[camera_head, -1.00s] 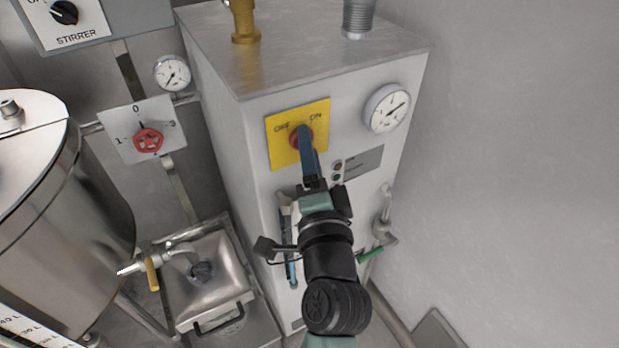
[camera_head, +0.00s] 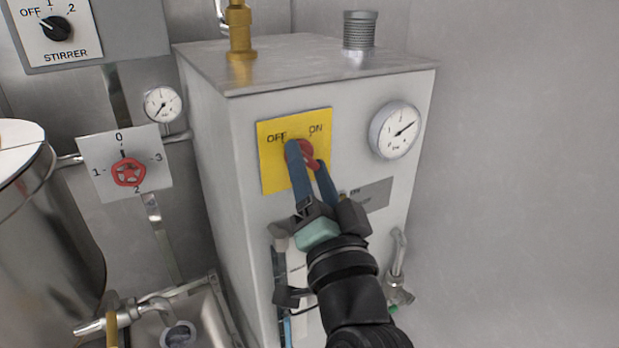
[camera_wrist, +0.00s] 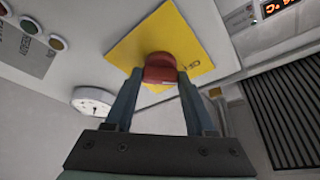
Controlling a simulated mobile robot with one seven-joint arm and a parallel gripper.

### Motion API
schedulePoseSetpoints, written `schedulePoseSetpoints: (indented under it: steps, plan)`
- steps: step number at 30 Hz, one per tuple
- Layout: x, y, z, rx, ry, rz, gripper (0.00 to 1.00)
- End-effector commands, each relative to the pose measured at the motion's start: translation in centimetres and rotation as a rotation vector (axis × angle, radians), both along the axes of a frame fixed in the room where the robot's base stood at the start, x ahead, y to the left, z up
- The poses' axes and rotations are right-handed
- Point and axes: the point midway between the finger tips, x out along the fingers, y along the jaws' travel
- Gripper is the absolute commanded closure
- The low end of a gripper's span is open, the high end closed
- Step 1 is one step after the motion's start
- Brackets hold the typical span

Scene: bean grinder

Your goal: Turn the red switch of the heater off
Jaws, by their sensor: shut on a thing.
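The red switch (camera_head: 308,152) sits on a yellow plate (camera_head: 275,170) marked OFF at left and ON at right, on the front of the white heater box (camera_head: 225,150). My gripper (camera_head: 304,156) reaches it from below, with one blue finger on each side. In the wrist view the red switch (camera_wrist: 160,68) sits between the two fingertips, which are shut on it. The fingers partly cover the switch in the head view, so its exact pointing direction is hard to tell.
A round gauge (camera_head: 396,130) is right of the plate. A brass fitting (camera_head: 240,35) and a grey threaded pipe (camera_head: 359,32) stand on the box top. A red valve knob (camera_head: 128,172) and the stirrer dial (camera_head: 56,28) are at left. The right wall is bare.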

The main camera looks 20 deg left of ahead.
Motion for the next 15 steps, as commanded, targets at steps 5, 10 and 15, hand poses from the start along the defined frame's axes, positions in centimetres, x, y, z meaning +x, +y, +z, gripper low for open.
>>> schedulePoseSetpoints:
  steps: [5, 10, 15]
  plan:
    - [0.02, 0.01, -0.06, -0.006, -0.003, 0.0, 1.0]
    - [0.01, 0.0, -0.05, -0.006, -0.002, -0.002, 1.0]
    - [0.01, 0.0, -0.03, -0.004, -0.002, -0.001, 0.2]
